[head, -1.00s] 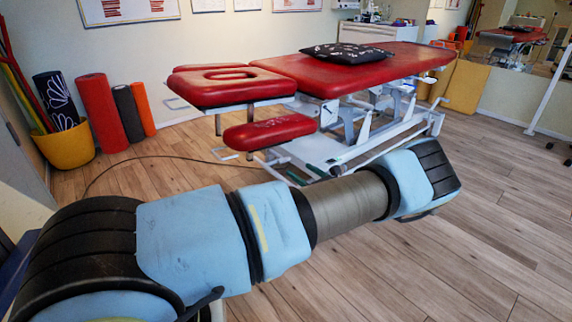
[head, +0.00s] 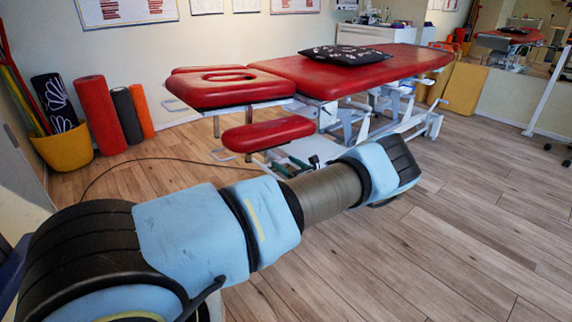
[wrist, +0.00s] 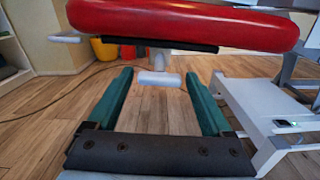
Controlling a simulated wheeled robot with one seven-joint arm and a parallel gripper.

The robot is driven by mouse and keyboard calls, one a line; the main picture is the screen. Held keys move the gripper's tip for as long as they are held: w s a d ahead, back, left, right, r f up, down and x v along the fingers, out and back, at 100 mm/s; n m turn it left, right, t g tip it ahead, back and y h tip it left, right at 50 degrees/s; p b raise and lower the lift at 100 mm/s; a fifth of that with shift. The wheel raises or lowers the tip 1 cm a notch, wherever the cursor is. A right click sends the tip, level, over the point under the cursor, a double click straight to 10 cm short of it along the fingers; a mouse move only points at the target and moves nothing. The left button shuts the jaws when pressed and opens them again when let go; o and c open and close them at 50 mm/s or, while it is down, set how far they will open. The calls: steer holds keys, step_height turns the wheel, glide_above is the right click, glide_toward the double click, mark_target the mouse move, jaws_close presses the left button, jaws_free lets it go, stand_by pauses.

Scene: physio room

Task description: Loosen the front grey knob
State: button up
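A pale grey knob (wrist: 158,78) with a short stem and crosspiece sits under the red pad in the wrist view. It appears in the gap between the two teal fingers of my gripper (wrist: 158,75), near their tips. The fingers are wide apart and nothing is held; I cannot tell how far the knob is beyond the tips. The red pad (wrist: 185,22) spans the top of the wrist view, and it is the low front pad (head: 268,133) of the treatment table in the head view. The knob is not discernible in the head view, where my arm covers most of my gripper.
The red treatment table (head: 350,68) bears a dark patterned cushion (head: 345,54). Its white frame (wrist: 250,115) stands close to the right finger in the wrist view. A pale lever (wrist: 65,38) sticks out left of the pad. A cable (head: 110,170) lies on the floor; the right floor is open.

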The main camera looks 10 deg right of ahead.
steer(key=c, duration=1.1)
steer(key=n, duration=0.4)
steer(key=shift+n+b, duration=0.3)
steer(key=n, duration=0.4)
steer(key=shift+s+n, duration=0.1)
steer(key=shift+n, duration=0.2)
steer(key=n+b, duration=0.1)
steer(key=n, duration=0.3)
steer(key=shift+f+n, duration=0.1)
steer(key=shift+n, duration=0.2)
steer(key=shift+n+b, duration=0.6)
steer(key=shift+n, duration=1.5)
steer(key=o, duration=1.4)
steer(key=shift+c, duration=0.2)
